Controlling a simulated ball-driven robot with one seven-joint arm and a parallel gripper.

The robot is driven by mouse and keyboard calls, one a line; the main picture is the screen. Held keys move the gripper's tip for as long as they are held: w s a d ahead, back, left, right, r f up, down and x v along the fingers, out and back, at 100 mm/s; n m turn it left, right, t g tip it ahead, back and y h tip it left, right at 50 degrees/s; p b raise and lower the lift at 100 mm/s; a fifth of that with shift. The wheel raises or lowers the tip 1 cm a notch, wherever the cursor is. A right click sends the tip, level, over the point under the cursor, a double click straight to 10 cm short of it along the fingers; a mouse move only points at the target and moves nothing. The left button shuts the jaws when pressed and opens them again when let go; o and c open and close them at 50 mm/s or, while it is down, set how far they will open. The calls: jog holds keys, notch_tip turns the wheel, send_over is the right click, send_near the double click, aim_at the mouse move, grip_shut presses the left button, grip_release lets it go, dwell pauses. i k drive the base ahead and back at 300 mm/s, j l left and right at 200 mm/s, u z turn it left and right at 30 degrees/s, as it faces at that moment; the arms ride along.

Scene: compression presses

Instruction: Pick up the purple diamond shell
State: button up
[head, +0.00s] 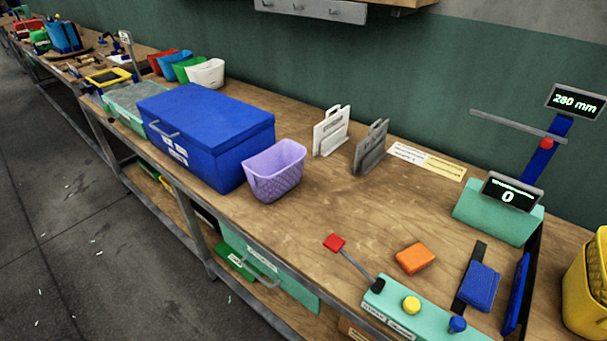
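The purple diamond shell (277,184) is a light purple, open-topped container with a diamond pattern on its walls. It stands upright on the wooden workbench (300,225) in the middle of the head view, close to the bench's front edge. It is just right of a large blue box (209,122). Its inside is partly visible and looks empty. Its lower back side is hidden. My gripper is not in view.
A white holder (331,132) and a grey holder (371,148) stand behind and right of the shell. A teal press with a red-tipped lever (334,242) and an orange block (415,258) are at front right. Bench between shell and lever is clear.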

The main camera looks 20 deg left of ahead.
aim_at(272, 173)
jog(key=i+j+u, duration=0.15)
jog(key=u, duration=1.05)
